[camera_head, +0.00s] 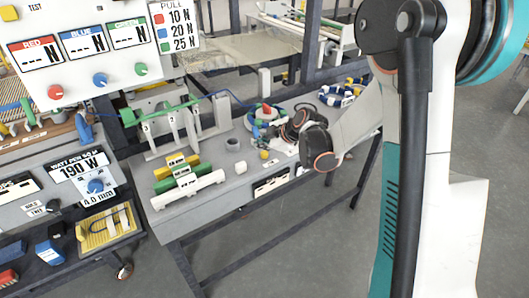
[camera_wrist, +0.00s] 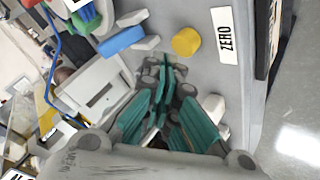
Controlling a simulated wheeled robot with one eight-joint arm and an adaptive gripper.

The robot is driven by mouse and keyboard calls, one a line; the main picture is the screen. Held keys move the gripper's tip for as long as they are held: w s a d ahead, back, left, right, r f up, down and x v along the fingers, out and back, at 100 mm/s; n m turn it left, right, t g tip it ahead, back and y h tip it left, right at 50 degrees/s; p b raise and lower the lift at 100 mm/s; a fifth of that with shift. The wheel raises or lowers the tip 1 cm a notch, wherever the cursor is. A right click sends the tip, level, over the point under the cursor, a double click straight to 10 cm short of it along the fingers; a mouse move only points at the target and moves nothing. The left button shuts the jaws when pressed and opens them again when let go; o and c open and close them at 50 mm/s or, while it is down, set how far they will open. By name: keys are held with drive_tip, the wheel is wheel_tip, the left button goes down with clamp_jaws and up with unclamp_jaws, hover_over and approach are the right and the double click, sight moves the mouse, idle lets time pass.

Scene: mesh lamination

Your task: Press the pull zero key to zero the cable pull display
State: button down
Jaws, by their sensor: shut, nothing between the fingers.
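A yellow round key (camera_wrist: 186,41) stands on the grey bench top beside a white label reading ZERO (camera_wrist: 226,36). In the head view the yellow key (camera_head: 264,155) is small, near the bench's front edge. My gripper (camera_wrist: 165,65) is shut and empty, its teal fingers together. Its tips appear close to the yellow key in the wrist view, with a visible gap in the picture; their height above the bench is unclear. In the head view my gripper (camera_head: 283,131) is seen side-on above the bench. The red, blue and green displays (camera_head: 80,45) show dashes and N.
A blue block (camera_wrist: 120,40) and a white box (camera_wrist: 95,90) lie near my gripper. A ring with coloured parts (camera_head: 262,117) and a grey ring (camera_head: 233,144) stand close by. A dark panel (camera_head: 270,182) is on the bench's front. Open floor lies in front.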

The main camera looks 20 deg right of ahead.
sight(263, 155)
drive_tip(key=shift+r+p, duration=1.6)
drive_tip(key=shift+r, duration=0.9)
drive_tip(key=s+a+r+m+h, duration=0.1)
drive_tip(key=s+r+m+h, duration=0.1)
drive_tip(key=s+r+m, duration=0.8)
drive_tip(key=s+d+r+m+h, duration=0.1)
drive_tip(key=s+m, duration=0.1)
drive_tip(key=s, duration=0.9)
drive_tip(key=s+r+m+h, duration=0.1)
drive_tip(key=s+m, duration=0.2)
drive_tip(key=s, duration=0.9)
drive_tip(key=shift+d+r+g+h, duration=0.3)
drive_tip(key=shift+d+r+g, duration=0.05)
drive_tip(key=shift+g, duration=0.05)
